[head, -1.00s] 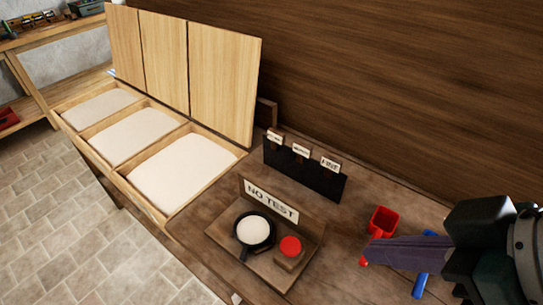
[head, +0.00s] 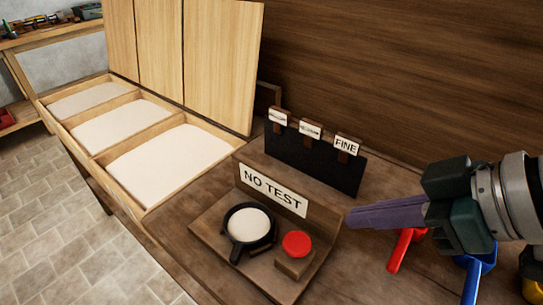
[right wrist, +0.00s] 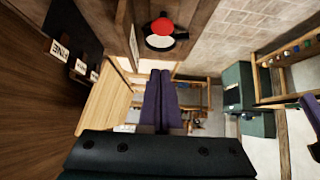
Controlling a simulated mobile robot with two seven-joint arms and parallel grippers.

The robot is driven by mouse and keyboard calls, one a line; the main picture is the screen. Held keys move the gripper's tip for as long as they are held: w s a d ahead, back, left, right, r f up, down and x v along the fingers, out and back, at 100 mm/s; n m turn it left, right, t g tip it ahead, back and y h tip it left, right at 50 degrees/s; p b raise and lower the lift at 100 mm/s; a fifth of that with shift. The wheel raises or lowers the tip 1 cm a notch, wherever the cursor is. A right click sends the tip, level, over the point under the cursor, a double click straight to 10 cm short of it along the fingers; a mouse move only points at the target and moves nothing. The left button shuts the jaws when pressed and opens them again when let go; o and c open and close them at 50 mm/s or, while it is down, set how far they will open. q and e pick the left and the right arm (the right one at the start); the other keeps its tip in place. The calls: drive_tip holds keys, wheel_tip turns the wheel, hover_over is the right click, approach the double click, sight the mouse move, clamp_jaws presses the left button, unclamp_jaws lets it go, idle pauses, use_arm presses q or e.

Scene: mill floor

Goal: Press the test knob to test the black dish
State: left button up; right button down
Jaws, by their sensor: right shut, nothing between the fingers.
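The black dish (head: 237,252) holds white powder and sits on a small wooden stand (head: 208,229) in the head view. The red round test knob (head: 297,244) is on a wooden block right of the dish. A sign (head: 272,190) reading "NO TEST" stands behind them. My right gripper (head: 350,218) is shut and empty, to the right of the knob and apart from it. In the right wrist view, its purple fingers (right wrist: 161,75) are together, and the knob (right wrist: 162,26) and dish (right wrist: 160,42) show at the top. My left gripper is not in the head view.
A three-part bin (head: 150,203) of white powder with raised wooden lids (head: 215,60) stands at the left. A black rack (head: 315,165) with label tags, one reading "FINE", is behind the stand. Red (head: 399,250) and blue (head: 478,275) scoops lie under my right arm.

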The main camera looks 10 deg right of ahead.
drive_tip(key=shift+f, duration=0.1)
drive_tip(key=b, duration=0.3)
hover_over(309, 249)
drive_tip(key=f, duration=0.7)
drive_tip(key=shift+w+a+f, duration=0.25)
wheel_tip(309, 249, down, 2)
drive_tip(key=shift+s+d+f, duration=0.1)
drive_tip(key=shift+f, duration=0.6)
wheel_tip(309, 249, down, 3)
drive_tip(key=b, duration=0.3)
drive_tip(key=shift+s+d+r, duration=0.1)
